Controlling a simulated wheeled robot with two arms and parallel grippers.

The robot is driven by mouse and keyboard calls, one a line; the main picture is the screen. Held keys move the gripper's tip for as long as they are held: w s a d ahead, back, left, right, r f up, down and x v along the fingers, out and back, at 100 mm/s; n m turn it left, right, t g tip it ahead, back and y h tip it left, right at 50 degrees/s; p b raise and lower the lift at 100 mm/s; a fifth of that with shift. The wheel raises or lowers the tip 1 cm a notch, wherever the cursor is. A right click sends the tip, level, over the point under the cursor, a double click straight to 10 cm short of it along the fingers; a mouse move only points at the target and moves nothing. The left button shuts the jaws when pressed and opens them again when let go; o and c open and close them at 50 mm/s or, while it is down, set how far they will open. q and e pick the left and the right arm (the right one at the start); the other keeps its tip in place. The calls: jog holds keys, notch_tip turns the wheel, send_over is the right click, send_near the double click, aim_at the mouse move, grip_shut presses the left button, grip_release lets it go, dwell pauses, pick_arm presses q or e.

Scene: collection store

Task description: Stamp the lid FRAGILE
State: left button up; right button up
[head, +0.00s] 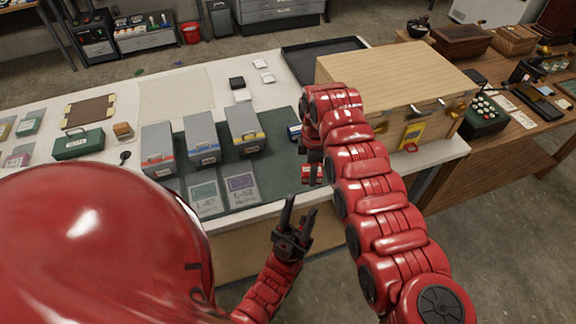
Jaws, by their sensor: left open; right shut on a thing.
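The pale wooden crate (345,94) stands at the right end of the white table, its flat lid (395,66) on top. I see no marking on the lid. My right gripper (312,158) points down left of the crate, shut on a small dark thing that looks like the stamp, mostly hidden by the gripper and arm. A small red thing with white marks (312,174), perhaps an ink pad, lies just below it; I cannot tell whether they touch. My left gripper (302,206) is open and empty, in front of the table edge.
Several grey boxes (203,138) and two flat cases (240,187) stand on the green mat (268,150). A yellow-and-red tag (411,134) and clasps are on the crate's front. A wooden desk (508,130) adjoins at right.

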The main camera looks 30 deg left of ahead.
jog(key=w+d+r+m, duration=0.2)
jog(key=w+d+m, duration=0.3)
jog(key=d, duration=0.4)
jog(key=w+d+r+m+b, duration=0.1)
jog(key=w+d+r+m, duration=0.2)
jog(key=w+d+m, duration=0.3)
jog(key=shift+w+d+r+m+b, duration=0.35)
jog(key=shift+w+d, duration=0.15)
jog(key=shift+d, duration=1.5)
jog(key=shift+w+d+r, duration=0.1)
jog(key=shift+w+d, duration=0.05)
jog(key=shift+d, duration=0.2)
